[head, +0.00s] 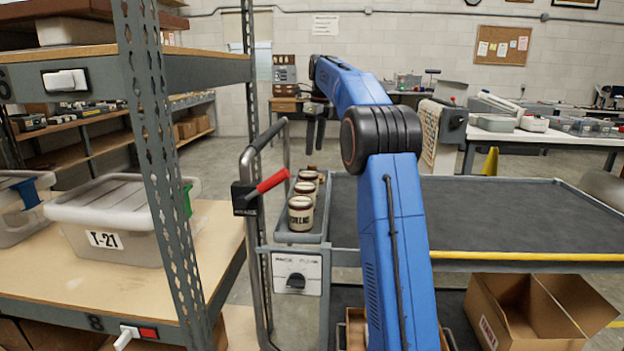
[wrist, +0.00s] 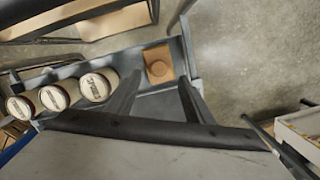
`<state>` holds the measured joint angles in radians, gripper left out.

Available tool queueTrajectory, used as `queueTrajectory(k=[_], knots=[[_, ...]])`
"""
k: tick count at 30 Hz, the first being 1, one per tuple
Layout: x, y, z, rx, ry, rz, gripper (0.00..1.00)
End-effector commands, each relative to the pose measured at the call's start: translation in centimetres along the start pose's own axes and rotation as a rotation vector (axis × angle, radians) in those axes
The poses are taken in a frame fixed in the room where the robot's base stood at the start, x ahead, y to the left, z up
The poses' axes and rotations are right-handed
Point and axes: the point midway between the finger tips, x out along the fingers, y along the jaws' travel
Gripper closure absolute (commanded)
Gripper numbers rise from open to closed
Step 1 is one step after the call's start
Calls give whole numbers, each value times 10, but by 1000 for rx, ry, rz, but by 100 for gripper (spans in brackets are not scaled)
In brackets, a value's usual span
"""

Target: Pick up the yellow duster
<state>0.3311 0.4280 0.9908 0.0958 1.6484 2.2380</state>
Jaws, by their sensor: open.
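I cannot make out a yellow duster for certain in either view. A tan-orange square piece with a round shape on it (wrist: 159,64) lies in the grey side tray (wrist: 130,57), at the end beyond the jars. I cannot tell whether it is cloth. My gripper (head: 314,148) is open and points down above the far end of that tray in the head view. In the wrist view its two dark fingers (wrist: 160,88) stand apart and empty, with the square piece just beyond their tips.
Several labelled jars (head: 300,213) stand in a row in the tray. The cart's dark top (head: 500,212) is bare. A metal shelf post (head: 160,150) and the cart's handle (head: 250,190) stand to the left. An open cardboard box (head: 510,310) sits below the cart's top.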

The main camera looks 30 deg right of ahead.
Motion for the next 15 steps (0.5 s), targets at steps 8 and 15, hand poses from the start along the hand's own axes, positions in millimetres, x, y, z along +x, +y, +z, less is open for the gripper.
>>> queueTrajectory(k=[8,15], knots=[[17,1,0,0,1,2,52],[50,2,0,0,1,2,52]])
